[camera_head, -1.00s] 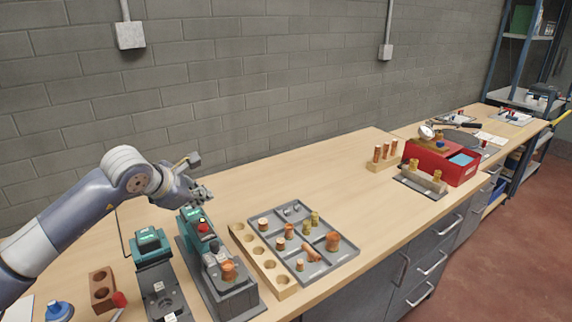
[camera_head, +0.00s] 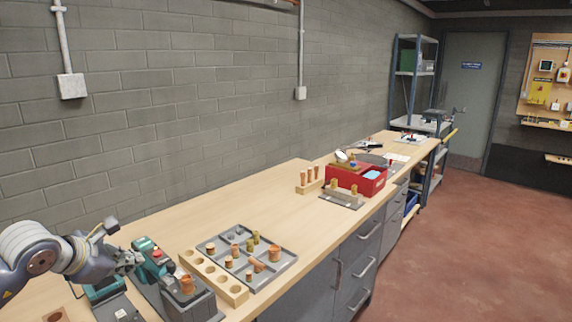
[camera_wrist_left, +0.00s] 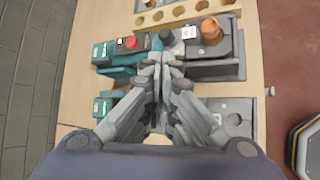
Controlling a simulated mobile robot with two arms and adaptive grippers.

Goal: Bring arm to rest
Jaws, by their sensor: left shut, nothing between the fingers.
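My left arm comes in from the lower left in the head view. Its gripper (camera_head: 131,262) hangs over the bench beside a teal and grey machine with a red button (camera_head: 150,258). In the left wrist view the gripper fingers (camera_wrist_left: 164,66) meet, with nothing held between them. Below them lies the same machine, with its red button (camera_wrist_left: 131,42) and a copper piece (camera_wrist_left: 211,31) on its grey end. A second teal and grey unit (camera_wrist_left: 236,116) lies beside it. My right gripper does not show in either view.
A wooden block with round holes (camera_head: 232,289) and a grey tray (camera_head: 285,262) of copper and brass pieces sit right of the machine. A red box (camera_head: 372,187) stands farther along the bench. The bench top between is clear (camera_head: 230,215). A wall runs behind.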

